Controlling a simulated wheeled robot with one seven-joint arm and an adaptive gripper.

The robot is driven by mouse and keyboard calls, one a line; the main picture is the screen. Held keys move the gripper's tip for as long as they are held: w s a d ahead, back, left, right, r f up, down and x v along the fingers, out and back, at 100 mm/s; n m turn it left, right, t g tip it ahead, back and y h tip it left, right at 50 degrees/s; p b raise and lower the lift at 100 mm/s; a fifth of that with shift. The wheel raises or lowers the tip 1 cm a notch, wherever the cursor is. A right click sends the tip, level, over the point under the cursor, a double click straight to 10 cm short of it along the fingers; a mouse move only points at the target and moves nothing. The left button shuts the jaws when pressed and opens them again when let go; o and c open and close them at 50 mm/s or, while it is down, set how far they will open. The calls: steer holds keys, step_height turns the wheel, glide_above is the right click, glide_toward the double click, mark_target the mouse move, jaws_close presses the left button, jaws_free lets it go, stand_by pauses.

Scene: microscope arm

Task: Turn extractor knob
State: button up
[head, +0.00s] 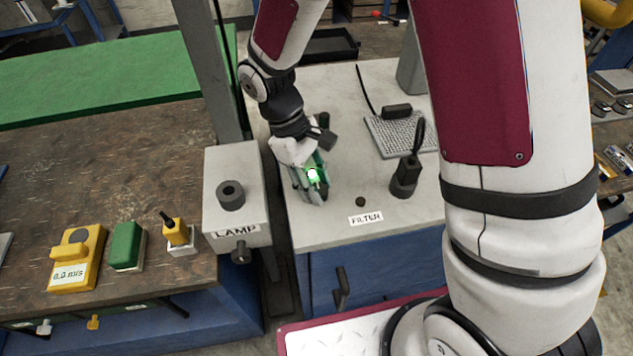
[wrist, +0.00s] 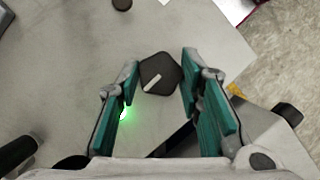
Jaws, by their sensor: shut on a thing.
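The knob (wrist: 163,68) is dark and many-sided, with a white pointer line running from lower left to upper right. It sits on the pale grey bench top, between the teal pads of my gripper (wrist: 160,78). The pads touch its left and right sides, so my gripper is shut on it. In the head view my gripper (head: 312,188) points down at the left edge of the grey bench, and the knob is hidden behind it. A green light (wrist: 125,113) glows by the left finger.
A grey box labelled LAMP (head: 237,205) with a dark knob stands left of my gripper. On the bench, a FILTER label (head: 366,218), a black upright fitting (head: 405,178) and a perforated plate (head: 388,140) lie to the right. A brown worktop (head: 120,190) holds yellow and green devices.

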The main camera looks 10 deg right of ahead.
steer(key=o, duration=1.2)
steer(key=shift+c, duration=0.2)
steer(key=v, duration=1.2)
step_height(320, 180, up, 7)
steer(key=m+t+y, duration=0.1)
steer(key=m+t, duration=0.1)
glide_above(321, 184)
steer(key=s+d+r+m+t+y, duration=0.1)
steer(key=s+d+r+m+t, duration=0.2)
steer(key=s, duration=0.3)
steer(key=s+d+r+m+t+y, duration=0.1)
steer(key=s+d+r+m+t, duration=0.2)
steer(key=s+d+r+m, duration=0.1)
steer(key=s+d+r, duration=0.1)
steer(key=s+d, duration=0.1)
steer(key=s, duration=0.1)
steer(key=shift+t, duration=0.3)
